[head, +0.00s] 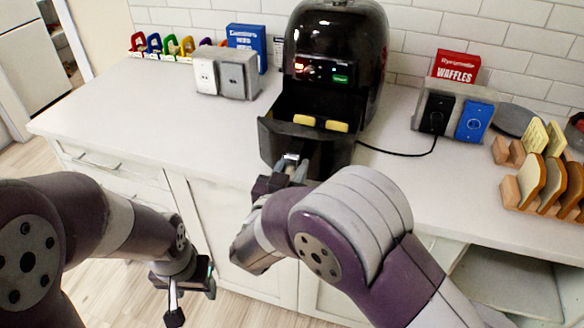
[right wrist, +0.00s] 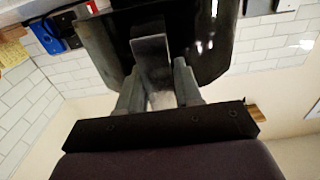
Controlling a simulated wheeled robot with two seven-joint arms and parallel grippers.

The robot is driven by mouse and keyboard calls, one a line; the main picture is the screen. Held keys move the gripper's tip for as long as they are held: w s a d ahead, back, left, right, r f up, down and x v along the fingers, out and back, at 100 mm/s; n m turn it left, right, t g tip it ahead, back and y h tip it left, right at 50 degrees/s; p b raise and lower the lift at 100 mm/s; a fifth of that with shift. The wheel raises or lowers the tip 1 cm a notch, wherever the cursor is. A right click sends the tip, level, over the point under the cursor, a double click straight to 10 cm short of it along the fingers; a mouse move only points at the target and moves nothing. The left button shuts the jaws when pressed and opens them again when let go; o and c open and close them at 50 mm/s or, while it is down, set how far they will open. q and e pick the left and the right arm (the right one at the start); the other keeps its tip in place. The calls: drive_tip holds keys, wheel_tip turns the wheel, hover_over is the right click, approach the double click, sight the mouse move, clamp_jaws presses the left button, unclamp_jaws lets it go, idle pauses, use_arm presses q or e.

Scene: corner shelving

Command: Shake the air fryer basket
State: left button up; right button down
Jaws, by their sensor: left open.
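The black air fryer (head: 335,50) stands on the counter against the tiled wall, with lit lights on its front. Its basket (head: 272,143) is pulled partly out and holds two yellow pieces (head: 320,123). My right gripper (head: 291,168) is at the front of the basket. In the right wrist view its fingers (right wrist: 157,85) lie on both sides of the basket handle (right wrist: 151,58) and appear closed on it. The basket's dark front (right wrist: 205,40) fills the top of that view. My left gripper (head: 192,298) is open and empty, low in front of the cabinets.
A grey outlet box (head: 240,78) and blue box (head: 247,38) stand left of the fryer. A black cord (head: 395,153) runs right to another outlet box (head: 436,112) near a red waffle box (head: 456,66). Bread stands in wooden racks (head: 508,192) at right. The left counter (head: 130,100) is clear.

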drive_tip(key=x, duration=0.7)
drive_tip(key=shift+w, duration=0.15)
drive_tip(key=shift+f, duration=0.1)
drive_tip(key=c, duration=0.8)
unclamp_jaws()
drive_tip(key=shift+c, duration=0.2)
drive_tip(key=v, duration=1.2)
drive_tip(key=shift+s+a, duration=0.1)
drive_tip(key=shift+s, duration=0.2)
